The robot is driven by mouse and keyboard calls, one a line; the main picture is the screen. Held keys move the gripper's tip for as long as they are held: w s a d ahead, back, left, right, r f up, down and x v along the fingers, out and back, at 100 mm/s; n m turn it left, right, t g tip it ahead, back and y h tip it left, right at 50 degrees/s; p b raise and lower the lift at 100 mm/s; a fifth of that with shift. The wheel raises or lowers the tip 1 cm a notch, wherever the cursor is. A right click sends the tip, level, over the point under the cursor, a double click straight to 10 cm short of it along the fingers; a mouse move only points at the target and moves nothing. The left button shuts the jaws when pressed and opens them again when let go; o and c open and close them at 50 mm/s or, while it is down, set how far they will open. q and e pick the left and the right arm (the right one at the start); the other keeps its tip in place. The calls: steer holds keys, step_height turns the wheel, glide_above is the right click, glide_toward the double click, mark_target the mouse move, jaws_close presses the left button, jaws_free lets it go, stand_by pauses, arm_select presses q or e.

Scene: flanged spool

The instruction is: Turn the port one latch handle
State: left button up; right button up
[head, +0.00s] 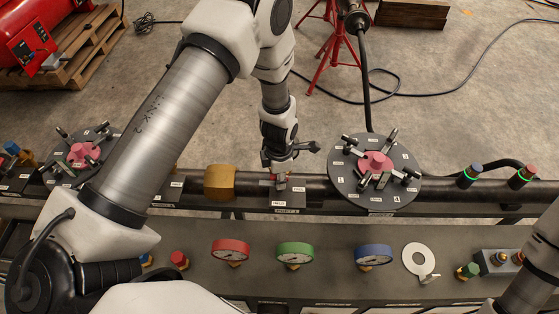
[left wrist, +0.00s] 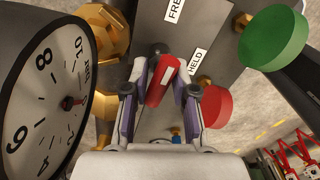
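The latch handle is a short red bar with a pale strip. In the left wrist view the handle (left wrist: 162,82) lies tilted between the two fingers of my left gripper (left wrist: 160,85), and the fingers appear to touch it on both sides. White labels reading FREE (left wrist: 174,8) and HELD (left wrist: 196,65) are beside it. In the head view my left gripper (head: 281,176) reaches down to the dark pipe, and its fingers hide most of the handle. My right gripper is outside the views.
A flanged disc (head: 345,185) with a pink hub and clamps stands to the right. A brass block (head: 219,182) is at left on the pipe (head: 330,190). Red (head: 230,248), green (head: 295,252) and blue (head: 373,253) gauges line the front. A large dial (left wrist: 45,100) is close in the wrist view.

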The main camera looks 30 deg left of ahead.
arm_select(q)
steer(key=shift+n, duration=0.8)
steer(key=m, duration=0.3)
steer(key=shift+r, duration=0.1)
step_height(320, 180, up, 6)
steer(key=p, duration=0.5)
steer(key=shift+w, duration=0.1)
steer(key=shift+r, duration=0.5)
steer(key=shift+f, duration=0.1)
